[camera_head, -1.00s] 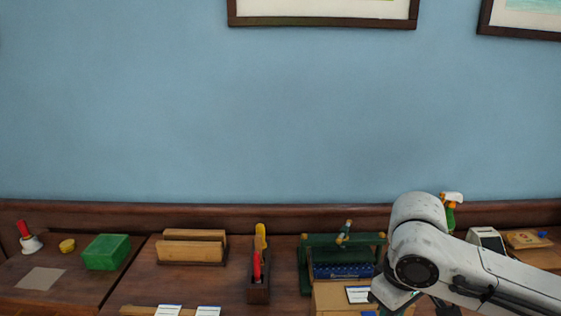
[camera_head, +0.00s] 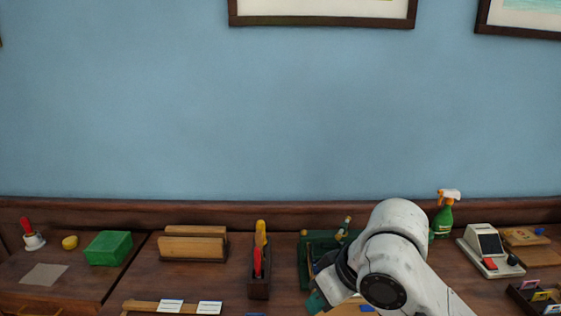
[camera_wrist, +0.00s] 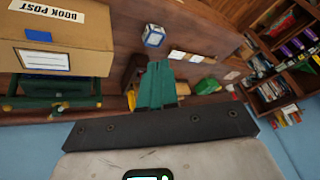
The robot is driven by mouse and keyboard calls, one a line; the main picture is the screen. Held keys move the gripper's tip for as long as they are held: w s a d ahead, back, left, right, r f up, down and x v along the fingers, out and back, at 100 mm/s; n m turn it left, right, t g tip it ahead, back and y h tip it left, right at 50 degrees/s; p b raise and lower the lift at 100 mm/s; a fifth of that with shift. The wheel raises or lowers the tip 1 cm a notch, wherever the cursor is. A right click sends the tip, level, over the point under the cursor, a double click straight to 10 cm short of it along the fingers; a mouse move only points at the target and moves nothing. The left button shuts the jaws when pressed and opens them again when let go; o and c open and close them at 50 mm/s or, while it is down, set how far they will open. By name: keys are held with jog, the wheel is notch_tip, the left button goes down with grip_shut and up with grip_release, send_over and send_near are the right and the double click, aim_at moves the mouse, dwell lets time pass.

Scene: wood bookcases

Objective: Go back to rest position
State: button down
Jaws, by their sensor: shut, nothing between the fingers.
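My gripper (camera_wrist: 160,68) shows in the wrist view as two green fingers pressed together, with nothing held between them. In the head view my white arm rises from the bottom right and bends down over the wood counter (camera_head: 200,283). The fingers are mostly hidden behind the arm there, near the green rack (camera_head: 305,262). In the wrist view a cardboard box (camera_wrist: 60,40) marked "BOOK POST" lies at the left of the fingers, apart from them.
On the counter are a wooden holder with red and yellow tools (camera_head: 259,288), a wooden letter rack (camera_head: 193,247), a green box (camera_head: 108,248), a spray bottle (camera_head: 443,217) and a card terminal (camera_head: 488,245). Bookcases (camera_wrist: 285,60) stand at the right in the wrist view.

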jog(key=s+d+f+m+t, duration=0.1)
jog(key=s+d+f+m, duration=0.25)
jog(key=s+f, duration=0.45)
jog(key=s+d+f+m, duration=0.3)
jog(key=s+d+f, duration=0.15)
jog(key=f, duration=0.55)
jog(key=s+d+f+g+h, duration=0.1)
jog(key=s+d+f+h, duration=0.1)
jog(key=s+d, duration=0.4)
jog(key=s+d+f+m+g+h, duration=0.1)
jog(key=s+d+f, duration=0.4)
jog(key=s, duration=0.7)
jog(key=shift+s+d+f+g+h, duration=0.15)
jog(key=shift+s+d+g+h, duration=0.25)
jog(key=shift+d+h, duration=0.45)
